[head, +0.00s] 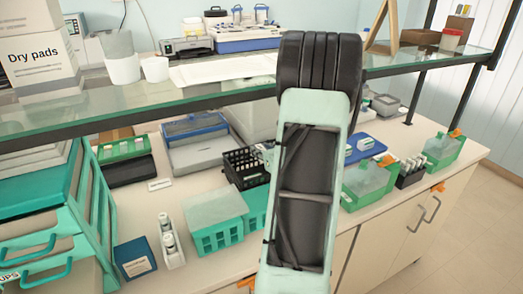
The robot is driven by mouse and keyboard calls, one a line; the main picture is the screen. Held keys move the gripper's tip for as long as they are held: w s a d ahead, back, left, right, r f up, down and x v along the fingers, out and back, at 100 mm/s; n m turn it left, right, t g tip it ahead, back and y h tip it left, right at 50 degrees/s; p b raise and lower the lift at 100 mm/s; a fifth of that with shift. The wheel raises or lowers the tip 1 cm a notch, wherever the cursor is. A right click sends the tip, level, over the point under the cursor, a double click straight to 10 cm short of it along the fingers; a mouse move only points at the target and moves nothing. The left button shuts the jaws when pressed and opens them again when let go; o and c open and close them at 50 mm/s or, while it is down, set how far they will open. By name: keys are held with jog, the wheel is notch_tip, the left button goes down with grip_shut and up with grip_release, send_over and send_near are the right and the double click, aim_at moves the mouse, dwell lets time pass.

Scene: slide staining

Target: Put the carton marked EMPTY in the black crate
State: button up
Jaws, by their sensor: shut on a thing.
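A black openwork crate (245,168) stands on the bench, just left of my raised arm. Its right side is partly covered by the arm. No carton with a readable EMPTY mark shows. My gripper does not show; my own arm fills the middle of the view and hides the bench behind it.
Teal racks (215,222), a blue box (134,257) and a white bottle holder (170,244) stand in front. A glass shelf (215,88) crosses above the bench. Green containers (369,184) and a small black rack (411,172) stand right of the arm.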

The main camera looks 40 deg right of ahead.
jog(key=shift+f+b, duration=0.4)
jog(key=shift+b, duration=0.05)
jog(key=shift+f+b, duration=0.25)
jog(key=shift+b, duration=0.1)
jog(key=o, duration=0.7)
jog(key=shift+o, duration=0.2)
jog(key=shift+r, duration=0.1)
jog(key=shift+r+p, duration=0.9)
jog(key=shift+p, duration=0.35)
jog(key=v, duration=0.8)
jog(key=b+v, duration=0.1)
jog(key=v, duration=0.2)
jog(key=shift+s+a+f, duration=0.15)
jog(key=shift+s, duration=0.3)
